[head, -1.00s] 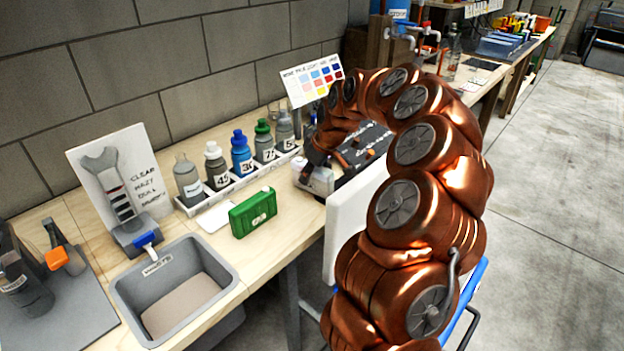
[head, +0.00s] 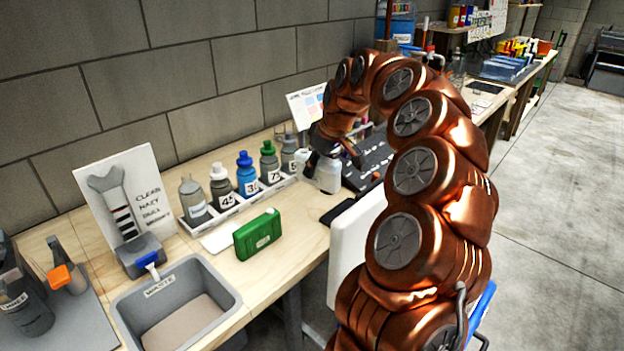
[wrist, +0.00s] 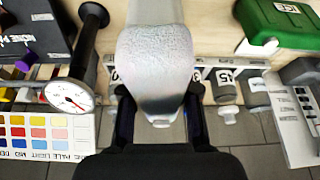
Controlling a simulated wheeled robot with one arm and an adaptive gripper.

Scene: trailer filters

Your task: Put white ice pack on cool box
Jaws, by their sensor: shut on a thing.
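I cannot tell for sure which thing is the cool box.
Bottles in a white rack (head: 232,212) line the wall. A grey waste bin (head: 225,300) is at the bench front. A dark lettered panel (head: 372,160) lies right of my gripper. A gauge (wrist: 70,97) is left in the wrist view. Bare bench lies right of the green box.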

